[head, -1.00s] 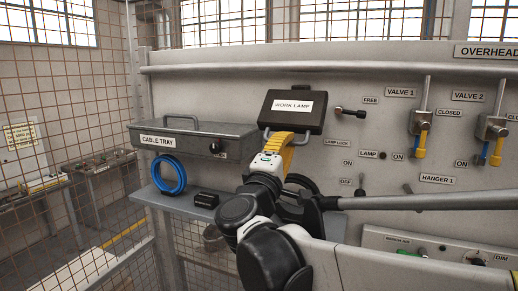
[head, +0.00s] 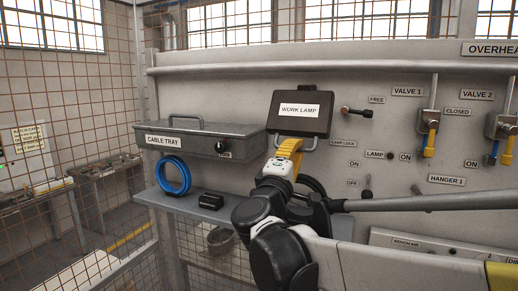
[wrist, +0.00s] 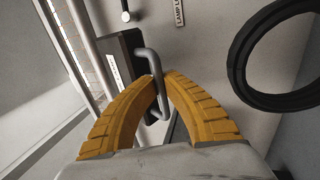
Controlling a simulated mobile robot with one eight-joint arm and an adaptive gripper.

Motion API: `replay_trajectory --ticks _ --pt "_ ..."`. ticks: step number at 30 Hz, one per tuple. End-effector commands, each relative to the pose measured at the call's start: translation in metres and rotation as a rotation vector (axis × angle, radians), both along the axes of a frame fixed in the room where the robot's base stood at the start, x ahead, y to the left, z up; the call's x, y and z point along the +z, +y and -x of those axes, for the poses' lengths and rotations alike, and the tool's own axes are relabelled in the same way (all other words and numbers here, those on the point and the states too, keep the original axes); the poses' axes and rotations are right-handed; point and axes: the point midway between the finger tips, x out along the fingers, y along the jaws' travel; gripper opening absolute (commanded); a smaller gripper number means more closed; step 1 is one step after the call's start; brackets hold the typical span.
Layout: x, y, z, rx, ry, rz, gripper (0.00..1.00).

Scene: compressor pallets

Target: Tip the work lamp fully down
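The work lamp (head: 319,127) is a dark, flat box with a white WORK LAMP label, mounted on the grey panel left of the lamp lock knob (head: 359,111). Its labelled face is toward the head camera. A grey loop handle (head: 309,143) sticks out at its lower edge. My gripper (head: 297,143) has yellow fingers at this handle. In the wrist view the fingertips (wrist: 160,80) nearly meet, with the handle bar (wrist: 151,62) passing between them. The lamp's side (wrist: 121,52) shows behind the handle. The lamp's hinge is not clearly visible.
A cable tray (head: 190,141) is to the left, above a shelf (head: 225,212) with a blue hose coil (head: 173,176). A black ring (wrist: 247,60) lies right of my fingers in the wrist view. Valve 1 (head: 431,130) and a lamp switch (head: 367,188) are to the right.

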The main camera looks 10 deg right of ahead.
Motion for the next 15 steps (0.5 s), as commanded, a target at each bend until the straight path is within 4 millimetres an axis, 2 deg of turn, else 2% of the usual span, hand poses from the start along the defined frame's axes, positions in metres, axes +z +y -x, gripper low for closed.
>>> replay_trajectory --ticks 1,4,15 --pt "-0.0023 -0.0002 0.0006 0.001 0.001 -0.004 0.00" --pt "-0.0021 -0.0001 0.0007 0.001 0.001 -0.004 0.31" --pt "-0.0020 0.0025 0.0034 0.001 0.000 -0.001 0.32"
